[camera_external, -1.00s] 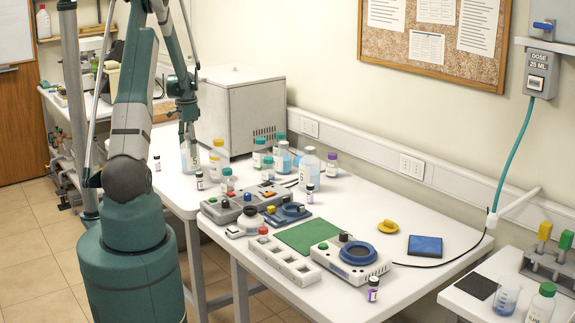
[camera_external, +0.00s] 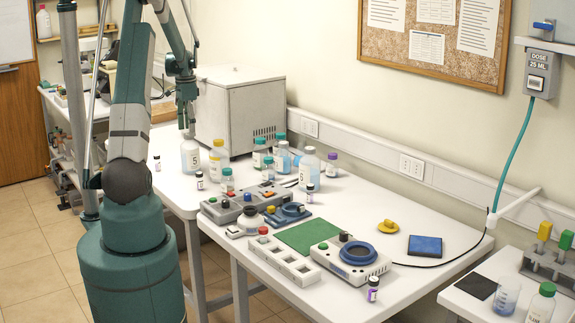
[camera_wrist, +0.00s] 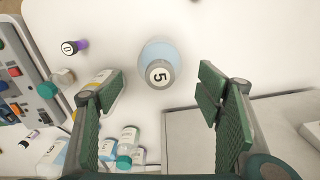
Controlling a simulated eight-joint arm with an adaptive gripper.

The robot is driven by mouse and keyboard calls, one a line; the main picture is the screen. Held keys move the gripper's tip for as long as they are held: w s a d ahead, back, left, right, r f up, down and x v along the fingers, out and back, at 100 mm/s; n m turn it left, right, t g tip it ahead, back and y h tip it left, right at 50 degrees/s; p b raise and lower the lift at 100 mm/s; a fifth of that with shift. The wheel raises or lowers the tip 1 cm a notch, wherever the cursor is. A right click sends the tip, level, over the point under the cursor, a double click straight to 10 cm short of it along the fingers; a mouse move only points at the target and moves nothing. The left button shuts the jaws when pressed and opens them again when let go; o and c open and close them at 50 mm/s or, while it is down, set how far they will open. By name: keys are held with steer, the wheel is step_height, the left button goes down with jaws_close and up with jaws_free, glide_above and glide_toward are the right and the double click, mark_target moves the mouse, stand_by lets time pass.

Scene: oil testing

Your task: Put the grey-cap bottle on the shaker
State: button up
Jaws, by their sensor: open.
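The grey-cap bottle (camera_wrist: 158,73), with a "5" on its cap and a pale blue body, stands just beyond my open fingertips in the wrist view. It appears to be the pale blue bottle (camera_external: 190,157) below my gripper at the table's far left end in the external view; its cap is hard to see there. My gripper (camera_wrist: 175,82) is open and empty. In the external view my gripper (camera_external: 187,122) hangs above that bottle. Two units have blue rings: a white one (camera_external: 350,259) and a smaller dark one (camera_external: 288,214). I cannot tell which is the shaker.
A yellow-cap bottle (camera_external: 218,157) stands close right of the pale blue bottle; it is partly behind my left finger in the wrist view (camera_wrist: 107,88). Several teal-cap bottles, a grey box (camera_external: 240,112) and a control panel (camera_external: 243,202) surround the area. A green mat (camera_external: 308,235) is bare.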

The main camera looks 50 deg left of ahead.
steer(key=shift+r, duration=1.65)
steer(key=shift+w+d+r, duration=0.15)
steer(key=shift+d, duration=0.15)
steer(key=w+d+r+t+y, duration=0.15)
steer(key=d+r, duration=0.35)
steer(key=d, duration=0.7)
steer(key=w+d+r+n, duration=0.15)
steer(key=d+r, duration=0.35)
steer(key=d, duration=0.7)
steer(key=w+d+r+m+t, duration=0.15)
steer(key=d+r, duration=0.45)
steer(key=d, duration=0.6)
steer(key=s+d+t, duration=0.1)
steer(key=s+d, duration=0.4)
steer(key=d, duration=0.5)
steer(key=s+d+f+n+t+h, duration=0.1)
steer(key=s+d, duration=0.4)
steer(key=d, duration=0.5)
steer(key=s+d+n+t, duration=0.1)
steer(key=s+d+t, duration=0.1)
steer(key=s+d, duration=0.4)
steer(key=d, duration=0.4)
steer(key=shift+d+f, duration=0.2)
steer(key=shift+f, duration=0.15)
